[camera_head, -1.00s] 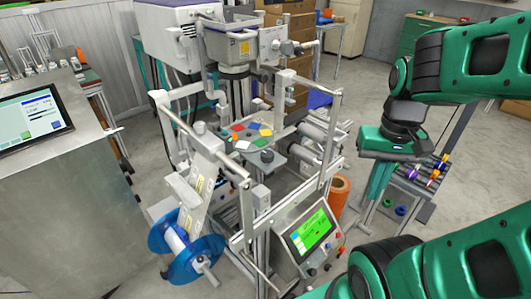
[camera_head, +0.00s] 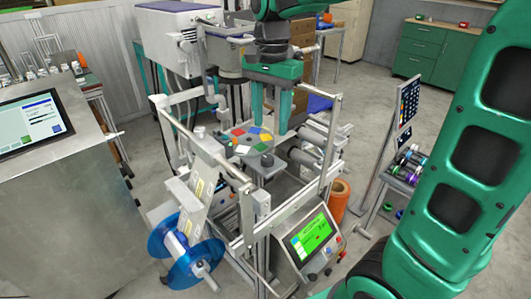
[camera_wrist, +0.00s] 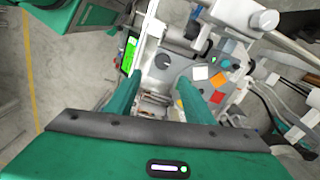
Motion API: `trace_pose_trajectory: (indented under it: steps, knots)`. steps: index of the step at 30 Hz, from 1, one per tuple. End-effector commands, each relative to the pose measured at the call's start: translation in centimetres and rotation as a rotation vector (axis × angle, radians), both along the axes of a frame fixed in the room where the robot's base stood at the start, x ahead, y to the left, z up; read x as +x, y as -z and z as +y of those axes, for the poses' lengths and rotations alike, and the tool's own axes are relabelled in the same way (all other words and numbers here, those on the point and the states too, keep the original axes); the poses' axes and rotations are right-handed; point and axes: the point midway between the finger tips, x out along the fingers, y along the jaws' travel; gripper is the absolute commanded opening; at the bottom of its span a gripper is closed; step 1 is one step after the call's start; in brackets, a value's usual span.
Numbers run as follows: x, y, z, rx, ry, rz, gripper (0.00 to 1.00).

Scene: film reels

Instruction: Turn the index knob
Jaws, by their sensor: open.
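A dark round knob (camera_head: 267,159), which looks like the index knob, sits at the front right edge of the grey plate with the coloured disc. It also shows in the wrist view (camera_wrist: 140,63), close beyond the tip of the left finger. The disc (camera_head: 240,150) carries several coloured squares, orange, white, red and blue among them. My gripper (camera_head: 270,125) points down above the right part of the plate, fingers apart and empty. In the wrist view my gripper (camera_wrist: 160,78) shows a clear gap between the two green fingers. I see no contact with the knob.
Metal frame posts and rails (camera_head: 330,140) surround the plate. A green-screened control panel (camera_head: 310,238) stands in front. A blue reel (camera_head: 187,250) hangs at the lower left. Steel rollers (camera_head: 318,140) lie to the right of the plate.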

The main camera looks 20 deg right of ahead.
Motion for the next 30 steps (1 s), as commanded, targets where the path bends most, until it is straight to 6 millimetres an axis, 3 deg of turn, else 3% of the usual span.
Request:
trace_pose_trajectory:
  steps: [8, 21, 30]
  knots:
    - [0.4, 1.8, 0.7, -0.001, 0.013, 0.003, 0.48]
    - [0.4, 9.0, 0.6, -0.001, 0.012, 0.003, 0.48]
    - [0.4, 10.7, 0.6, 0.0, 0.013, 0.0, 0.48]
